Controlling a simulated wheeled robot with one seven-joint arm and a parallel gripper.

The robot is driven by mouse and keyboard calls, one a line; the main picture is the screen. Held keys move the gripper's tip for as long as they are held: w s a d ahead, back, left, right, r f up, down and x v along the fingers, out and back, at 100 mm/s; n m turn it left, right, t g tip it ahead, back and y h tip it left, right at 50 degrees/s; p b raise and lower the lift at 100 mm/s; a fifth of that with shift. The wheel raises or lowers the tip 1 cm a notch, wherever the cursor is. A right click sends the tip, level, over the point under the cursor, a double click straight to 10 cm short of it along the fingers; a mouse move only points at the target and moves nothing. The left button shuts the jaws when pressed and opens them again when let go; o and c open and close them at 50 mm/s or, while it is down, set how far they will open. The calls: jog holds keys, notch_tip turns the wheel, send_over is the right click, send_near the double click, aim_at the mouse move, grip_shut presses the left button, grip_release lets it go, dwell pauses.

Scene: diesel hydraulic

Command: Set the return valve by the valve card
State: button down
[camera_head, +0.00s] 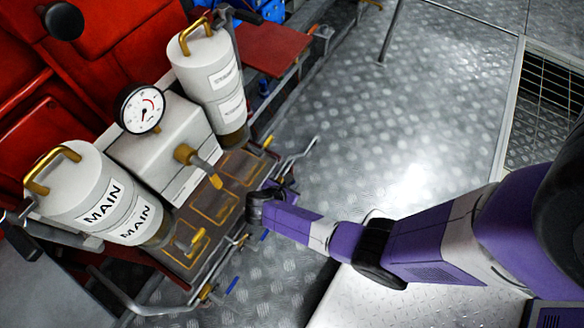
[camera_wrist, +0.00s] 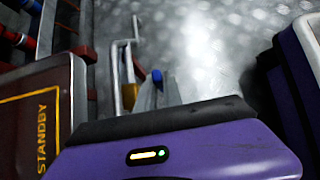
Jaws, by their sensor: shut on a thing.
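My gripper (camera_head: 272,190) is at the right end of the dark tray, low beside the pipe rail, largely hidden behind its own wrist in the head view. In the wrist view my gripper (camera_wrist: 158,92) has its fingers close together around a small blue-tipped handle (camera_wrist: 157,75), mostly hidden. A brass fitting (camera_wrist: 129,95) sits just left of the fingers. I cannot read which valve this is. Another blue lever (camera_head: 231,285) shows at the rail's near left end. I cannot make out a valve card.
The dark tray (camera_head: 212,203) has yellow outlined fields; one reads STANDBY (camera_wrist: 42,135). A MAIN canister (camera_head: 100,190), a second white canister (camera_head: 208,75), a gauge (camera_head: 142,108) and a brass-handled valve (camera_head: 192,158) stand behind it. Bare metal floor (camera_head: 340,130) lies right.

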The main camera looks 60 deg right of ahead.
dwell(0.3)
jog(key=c, duration=1.5)
grip_release()
jog(key=shift+p+v, duration=1.8)
jog(key=shift+v, duration=2.15)
